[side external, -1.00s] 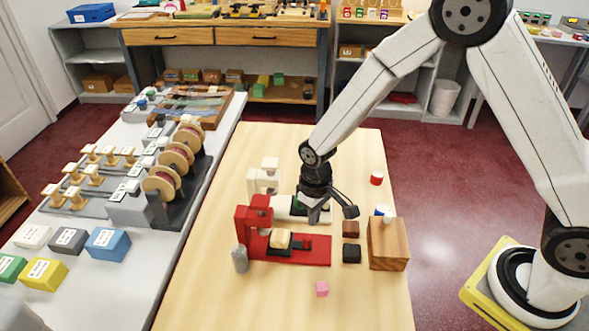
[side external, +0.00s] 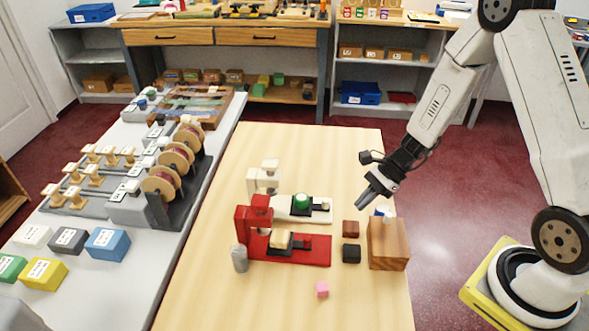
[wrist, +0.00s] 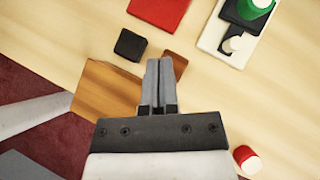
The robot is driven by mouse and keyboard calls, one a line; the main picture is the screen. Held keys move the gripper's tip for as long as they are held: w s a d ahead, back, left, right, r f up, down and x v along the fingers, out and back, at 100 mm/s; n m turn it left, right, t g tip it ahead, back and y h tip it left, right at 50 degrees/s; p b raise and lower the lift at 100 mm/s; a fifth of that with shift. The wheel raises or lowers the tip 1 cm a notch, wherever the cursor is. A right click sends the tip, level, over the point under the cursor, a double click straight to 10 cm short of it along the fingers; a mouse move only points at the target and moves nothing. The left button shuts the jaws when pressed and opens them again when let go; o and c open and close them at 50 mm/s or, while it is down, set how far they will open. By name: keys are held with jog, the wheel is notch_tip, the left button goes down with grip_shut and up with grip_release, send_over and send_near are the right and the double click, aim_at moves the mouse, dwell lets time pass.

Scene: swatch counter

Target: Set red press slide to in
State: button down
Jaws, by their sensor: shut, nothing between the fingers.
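The red press (side external: 255,213) stands upright at the left of its red base plate (side external: 318,254). Its black slide (side external: 300,243) lies on the plate with a cream block (side external: 281,239) on it, just right of the press head rather than fully under it. The plate's edge also shows in the wrist view (wrist: 160,10); the slide does not. My gripper (side external: 362,198) is shut and empty, raised to the right of both presses near the wooden block. In the wrist view its fingers (wrist: 160,65) are together, partly covering a brown block.
Behind stands a white press (side external: 265,175) with a green piece (side external: 301,201) on its slide. A brown block (side external: 350,228), a black block (side external: 351,253) and a large wooden block (side external: 388,245) stand right of the red plate.

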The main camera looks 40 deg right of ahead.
aim_at(311, 242)
jog(key=shift+d+m+t, duration=0.3)
jog(key=shift+d+m, duration=0.05)
jog(key=shift+m, duration=0.15)
jog(key=x, duration=1)
jog(key=shift+a+r, duration=0.1)
jog(key=a, duration=0.1)
jog(key=w+a, duration=0.1)
jog(key=shift+a, duration=0.3)
jog(key=shift+w+a, duration=0.15)
jog(key=shift+a, duration=0.45)
jog(key=shift+w, duration=0.1)
jog(key=shift+w+a, duration=1.55)
jog(key=shift+a, duration=0.1)
jog(key=shift+r, duration=0.1)
